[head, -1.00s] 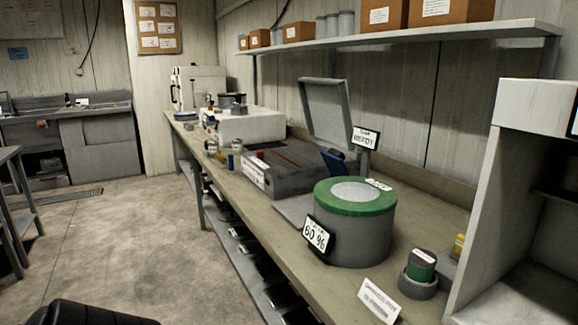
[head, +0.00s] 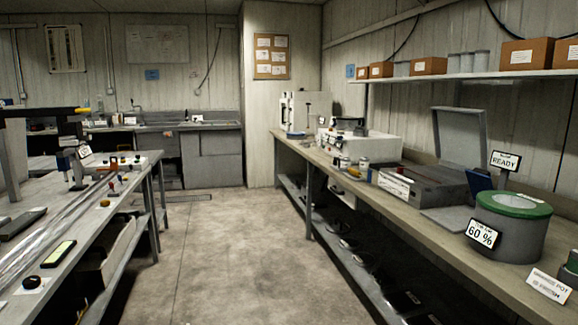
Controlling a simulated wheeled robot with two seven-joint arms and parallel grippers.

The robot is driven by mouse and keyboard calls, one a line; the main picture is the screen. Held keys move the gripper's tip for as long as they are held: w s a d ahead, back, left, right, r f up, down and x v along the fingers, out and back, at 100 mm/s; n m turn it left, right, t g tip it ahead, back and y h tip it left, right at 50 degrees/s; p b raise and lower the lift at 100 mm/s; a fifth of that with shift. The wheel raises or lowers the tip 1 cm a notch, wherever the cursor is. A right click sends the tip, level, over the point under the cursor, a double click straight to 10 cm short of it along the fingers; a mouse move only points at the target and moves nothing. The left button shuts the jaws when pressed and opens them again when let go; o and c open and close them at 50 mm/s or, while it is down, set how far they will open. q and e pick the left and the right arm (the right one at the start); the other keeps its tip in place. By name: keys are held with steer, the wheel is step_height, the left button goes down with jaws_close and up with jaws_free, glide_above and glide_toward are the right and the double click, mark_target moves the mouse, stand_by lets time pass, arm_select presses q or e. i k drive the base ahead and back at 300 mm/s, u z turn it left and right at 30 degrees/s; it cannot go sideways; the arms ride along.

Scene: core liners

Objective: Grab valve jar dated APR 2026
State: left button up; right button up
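Several small jars (head: 345,163) stand on the right-hand bench beside the white box-shaped machine; their labels are too small to read, so I cannot tell which, if any, is the valve jar dated APR 2026. A small dark container (head: 570,268) is cut off at the right edge of the head view. Neither of my grippers is in view.
A long bench (head: 440,240) runs along the right wall, with a green-topped drum (head: 512,222) marked 60 %. A left table (head: 110,205) holds tools. A shelf (head: 470,75) carries boxes. The concrete floor (head: 225,255) between is clear.

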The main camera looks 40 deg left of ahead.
mark_target(345, 161)
steer(key=u, duration=0.75)
steer(key=i, duration=0.7)
steer(key=u, duration=0.75)
steer(key=i, duration=1.35)
steer(key=z, duration=0.65)
